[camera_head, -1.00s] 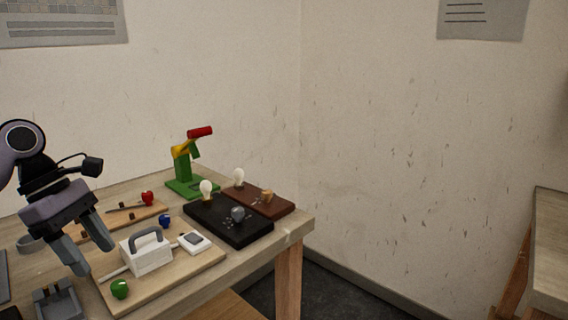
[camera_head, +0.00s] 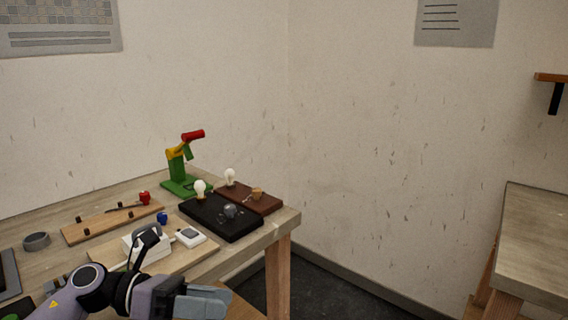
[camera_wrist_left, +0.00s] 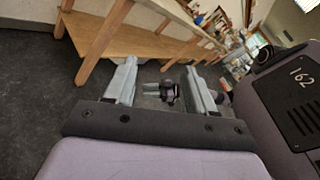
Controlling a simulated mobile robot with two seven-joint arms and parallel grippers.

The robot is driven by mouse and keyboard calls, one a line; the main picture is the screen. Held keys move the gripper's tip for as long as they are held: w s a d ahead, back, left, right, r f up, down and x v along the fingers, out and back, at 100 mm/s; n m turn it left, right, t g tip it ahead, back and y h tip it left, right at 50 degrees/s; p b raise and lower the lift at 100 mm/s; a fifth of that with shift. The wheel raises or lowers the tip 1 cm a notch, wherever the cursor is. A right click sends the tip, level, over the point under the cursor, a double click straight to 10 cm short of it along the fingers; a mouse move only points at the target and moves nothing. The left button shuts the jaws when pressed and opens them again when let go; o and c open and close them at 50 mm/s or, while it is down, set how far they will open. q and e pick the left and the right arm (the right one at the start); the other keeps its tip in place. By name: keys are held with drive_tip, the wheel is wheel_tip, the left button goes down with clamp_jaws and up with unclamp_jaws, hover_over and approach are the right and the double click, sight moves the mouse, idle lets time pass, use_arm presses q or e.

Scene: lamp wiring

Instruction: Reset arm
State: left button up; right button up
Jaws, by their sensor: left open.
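My left gripper (camera_head: 222,301) is low in the head view, in front of the workbench's near edge, and points right. In the left wrist view its two grey fingers (camera_wrist_left: 163,78) are spread apart with nothing held between them. Beyond them, a small dark and grey shape (camera_wrist_left: 165,90) looks like my other gripper, too small to tell its jaws.
The workbench (camera_head: 120,200) also bears a wooden strip (camera_head: 95,228), a grey ring (camera_head: 36,241) and a white box (camera_head: 150,247), partly hidden by my left arm. A white device (camera_head: 190,236) lies beside it. Another table (camera_head: 535,235) stands at the right, with open floor between.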

use_arm(q)
drive_tip(key=s+a+f+n+t+y+p, duration=0.15)
drive_tip(key=f+n+t+y, duration=0.4)
drive_tip(key=n, duration=1.15)
drive_tip(key=s+a+f+n+t+y+p, duration=0.1)
drive_tip(key=a+f+n+t+y, duration=0.35)
drive_tip(key=n+t, duration=0.95)
drive_tip(key=s+a+f+n+g+y+p, duration=0.1)
drive_tip(key=s+a+f+n+g+y, duration=0.2)
drive_tip(key=s+f+n+g, duration=0.6)
drive_tip(key=s+f+n+y, duration=0.1)
drive_tip(key=s+f+n, duration=0.4)
drive_tip(key=f, duration=0.1)
drive_tip(key=shift+f+y+p, duration=0.2)
drive_tip(key=shift+y+p, duration=0.1)
drive_tip(key=shift+p, duration=0.05)
